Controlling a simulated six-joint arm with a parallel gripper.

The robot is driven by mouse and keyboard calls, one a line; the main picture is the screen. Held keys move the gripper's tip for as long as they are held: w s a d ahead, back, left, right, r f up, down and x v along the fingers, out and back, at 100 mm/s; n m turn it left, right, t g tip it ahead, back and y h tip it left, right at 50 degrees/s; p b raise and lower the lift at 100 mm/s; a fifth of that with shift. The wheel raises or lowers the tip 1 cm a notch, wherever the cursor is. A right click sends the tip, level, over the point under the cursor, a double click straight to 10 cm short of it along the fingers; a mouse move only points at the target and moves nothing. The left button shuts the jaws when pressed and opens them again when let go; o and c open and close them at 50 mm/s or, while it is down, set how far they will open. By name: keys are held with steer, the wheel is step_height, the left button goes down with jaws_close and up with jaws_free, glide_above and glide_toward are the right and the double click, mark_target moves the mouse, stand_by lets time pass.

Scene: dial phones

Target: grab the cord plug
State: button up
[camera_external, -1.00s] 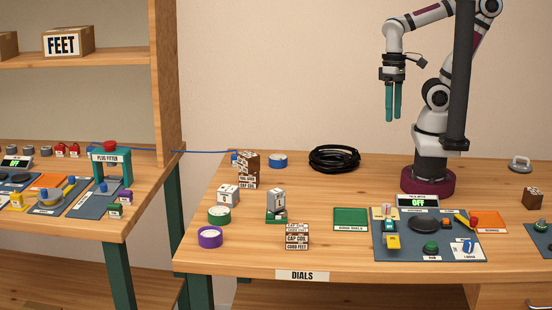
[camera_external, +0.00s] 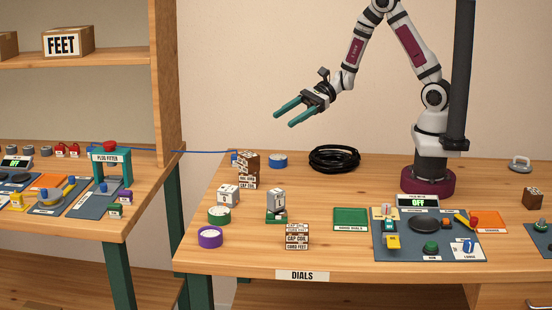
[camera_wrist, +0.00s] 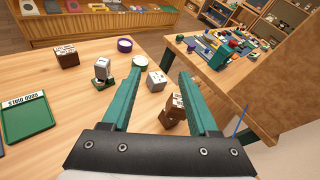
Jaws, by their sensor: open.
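A thin blue cord (camera_external: 205,152) runs from the left bench across the gap to the back left corner of the dials table. A small blue piece (camera_external: 235,158) sits at its end, beside a stack of brown boxes (camera_external: 249,162); I cannot make out the plug's shape. In the wrist view, the cord (camera_wrist: 240,121) shows at the right, beyond my right finger, and its end is hidden. My gripper (camera_external: 283,119) is open and empty, in the air above the back of the table, pointing left and somewhat down. Its teal fingers (camera_wrist: 160,72) also show in the wrist view.
A black cable coil (camera_external: 334,158) and a blue tape roll (camera_external: 278,160) lie at the back of the table. A white cube (camera_external: 228,195), a grey device (camera_external: 276,205) and label boxes (camera_external: 297,236) stand farther forward. A shelf upright (camera_external: 166,80) rises at the left.

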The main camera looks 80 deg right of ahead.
steer(key=w+d+f+m+t+h, duration=0.35)
steer(key=d+f+m, duration=0.2)
steer(key=d, duration=0.25)
steer(key=m+h, duration=0.5)
glide_toward(235, 155)
steer(key=shift+n, duration=0.25)
steer(key=x, duration=0.4)
steer(key=shift+w+d+f, duration=0.2)
steer(key=shift+f, duration=0.1)
steer(key=x, duration=0.5)
steer(key=shift+w+a+f, duration=0.2)
steer(key=shift+f, duration=0.1)
jaws_close()
